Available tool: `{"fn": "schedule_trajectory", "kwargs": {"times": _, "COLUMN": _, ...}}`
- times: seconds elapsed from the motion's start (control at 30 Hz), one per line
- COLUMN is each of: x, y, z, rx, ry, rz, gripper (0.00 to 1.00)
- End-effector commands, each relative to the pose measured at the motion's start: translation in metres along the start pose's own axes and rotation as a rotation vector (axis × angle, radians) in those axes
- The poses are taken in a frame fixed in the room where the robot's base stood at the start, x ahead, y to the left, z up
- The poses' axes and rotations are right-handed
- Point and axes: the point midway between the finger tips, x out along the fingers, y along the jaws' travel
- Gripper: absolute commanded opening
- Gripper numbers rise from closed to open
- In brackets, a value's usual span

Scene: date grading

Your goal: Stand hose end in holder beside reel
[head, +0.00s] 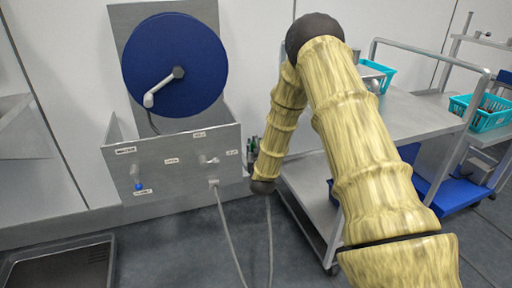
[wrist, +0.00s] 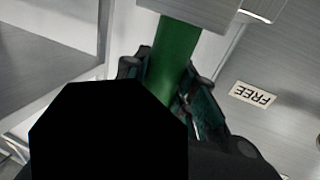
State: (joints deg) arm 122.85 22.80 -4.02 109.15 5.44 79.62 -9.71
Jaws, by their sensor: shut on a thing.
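The blue hose reel (head: 195,55) with a grey crank is mounted on the wall above a metal box (head: 150,190) with small labels. My gripper (head: 252,148) is at the right end of this box, mostly hidden by my arm. In the wrist view my gripper (wrist: 166,78) is shut on the green hose end (wrist: 177,48). The far end of the green part meets or passes behind a grey metal piece (wrist: 195,10); I cannot tell whether it sits inside. A grey hose (head: 270,235) hangs below my gripper.
A metal cart (head: 420,115) with teal baskets (head: 380,77) stands at right, close to my arm. A dark tray (head: 60,265) is on the floor at lower left.

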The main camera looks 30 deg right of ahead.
Motion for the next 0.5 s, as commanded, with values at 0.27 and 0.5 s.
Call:
{"fn": "schedule_trajectory", "kwargs": {"times": 0.27, "x": 0.000, "y": 0.000, "z": 0.006, "rx": 0.000, "ry": 0.001, "rz": 0.000, "gripper": 0.00}}
{"fn": "schedule_trajectory", "kwargs": {"times": 0.5, "x": 0.000, "y": 0.000, "z": 0.012, "rx": 0.000, "ry": 0.001, "rz": 0.000, "gripper": 0.00}}
